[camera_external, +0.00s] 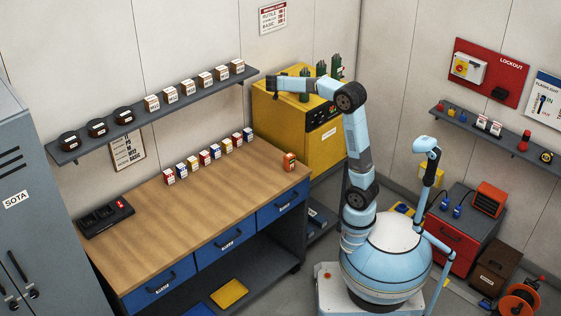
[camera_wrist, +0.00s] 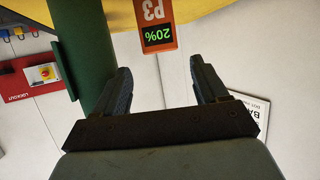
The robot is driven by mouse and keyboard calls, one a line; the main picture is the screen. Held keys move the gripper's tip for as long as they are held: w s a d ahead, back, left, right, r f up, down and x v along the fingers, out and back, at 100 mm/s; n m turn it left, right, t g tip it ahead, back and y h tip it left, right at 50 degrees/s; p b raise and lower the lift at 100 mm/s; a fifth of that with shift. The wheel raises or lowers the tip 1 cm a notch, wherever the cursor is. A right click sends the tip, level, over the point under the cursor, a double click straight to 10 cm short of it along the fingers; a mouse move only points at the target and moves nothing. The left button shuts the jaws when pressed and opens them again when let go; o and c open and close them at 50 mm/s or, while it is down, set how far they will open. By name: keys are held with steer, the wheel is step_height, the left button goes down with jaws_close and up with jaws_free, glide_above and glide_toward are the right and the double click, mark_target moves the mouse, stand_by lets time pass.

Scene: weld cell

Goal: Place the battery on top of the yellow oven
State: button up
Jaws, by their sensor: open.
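The yellow oven (camera_external: 320,150) stands in the back corner, with dark green cylinders (camera_external: 321,68) on top. The wrist view is upside down. In it, an orange battery (camera_wrist: 154,18) with a green 20% display is just beyond my fingertips, roughly centred between them. It overlaps the yellow surface (camera_wrist: 205,8) at the top edge; its base is out of frame, so contact cannot be seen. My gripper (camera_wrist: 160,66) is open, with nothing between its fingers. In the external view my arm reaches over the oven top; the battery there cannot be told apart with certainty.
A large green cylinder (camera_wrist: 92,55) stands close beside one finger. The wooden workbench (camera_external: 185,220) holds a row of small boxes (camera_external: 208,157), an orange block (camera_external: 289,162) and a black charger (camera_external: 105,217). A wall shelf (camera_external: 150,115) runs above it. The bench's front is clear.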

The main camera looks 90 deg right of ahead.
steer(key=w+a+r+n+t+h, duration=0.1)
steer(key=w+a+r+n+t, duration=0.3)
steer(key=w+a+r+t, duration=0.25)
steer(key=w+a+r+n+t+h, duration=0.1)
steer(key=w+a+r+n+t, duration=0.3)
steer(key=a+t, duration=0.45)
steer(key=w+a+f+n+t+y, duration=0.1)
steer(key=a+f+n+t+y, duration=0.2)
steer(key=a, duration=0.6)
steer(key=w+a+n+t+y, duration=0.2)
steer(key=a+n+y, duration=0.25)
steer(key=a, duration=0.55)
steer(key=s+a+f+n+g+y, duration=0.3)
steer(key=s+a+f+n+y, duration=0.35)
steer(key=a, duration=0.75)
steer(key=s+a+f+g, duration=0.2)
steer(key=s+f+g, duration=0.1)
steer(key=s+f, duration=0.4)
steer(key=s+a+f+g, duration=0.2)
steer(key=s+f, duration=0.6)
steer(key=s, duration=0.5)
steer(key=shift+a+f+g+y, duration=0.15)
steer(key=shift+f+g+y, duration=0.15)
steer(key=shift+g, duration=0.4)
